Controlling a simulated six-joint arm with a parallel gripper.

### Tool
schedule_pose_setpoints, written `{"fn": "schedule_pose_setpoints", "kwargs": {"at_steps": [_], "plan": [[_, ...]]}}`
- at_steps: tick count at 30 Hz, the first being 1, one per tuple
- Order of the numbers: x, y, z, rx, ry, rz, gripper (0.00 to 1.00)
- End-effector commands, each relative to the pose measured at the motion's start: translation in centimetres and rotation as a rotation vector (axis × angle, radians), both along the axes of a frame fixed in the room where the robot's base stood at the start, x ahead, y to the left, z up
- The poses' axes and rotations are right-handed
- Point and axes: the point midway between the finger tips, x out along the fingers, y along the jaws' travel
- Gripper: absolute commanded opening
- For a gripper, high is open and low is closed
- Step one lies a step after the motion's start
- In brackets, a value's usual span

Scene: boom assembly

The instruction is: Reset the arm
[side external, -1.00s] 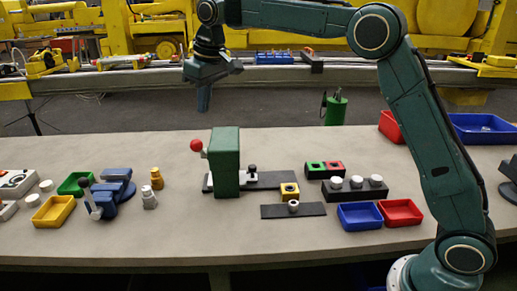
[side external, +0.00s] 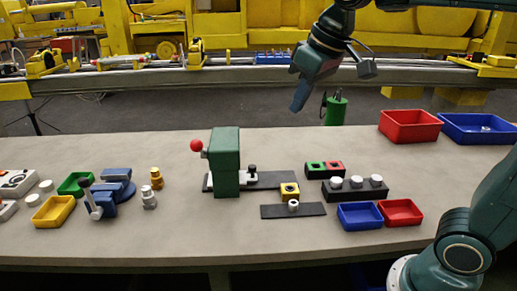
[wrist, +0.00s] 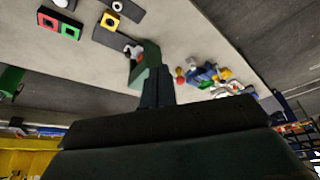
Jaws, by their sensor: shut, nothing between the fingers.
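My gripper (side external: 299,97) hangs in the air above the back edge of the workbench in the side view, tilted down and to the left. Its fingers are together and hold nothing. In the wrist view the closed fingers (wrist: 157,88) point at the bench top, with the green press block just beyond them. No part is touched by the gripper.
On the bench (side external: 250,245) stand a green press (side external: 225,160) with a red knob, a blue vise (side external: 112,190), a black block with white caps (side external: 355,190), and red (side external: 410,126) and blue (side external: 480,128) bins. The front strip is clear.

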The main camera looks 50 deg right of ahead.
Motion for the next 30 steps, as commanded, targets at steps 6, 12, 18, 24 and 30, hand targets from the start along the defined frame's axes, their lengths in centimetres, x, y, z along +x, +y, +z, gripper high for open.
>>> {"fn": "schedule_pose_setpoints", "kwargs": {"at_steps": [6,12,18,24,30], "plan": [[-5.6,-0.8,-1.8,0.002,-0.036,-0.032,0.00],[-10.2,-1.5,-4.3,0.003,-0.069,-0.060,0.00],[-13.8,-1.9,-6.9,0.001,-0.093,-0.083,0.00],[-15.3,-2.1,-8.3,0.000,-0.106,-0.094,0.00],[-15.5,-2.1,-8.6,0.001,-0.106,-0.095,0.00]]}}
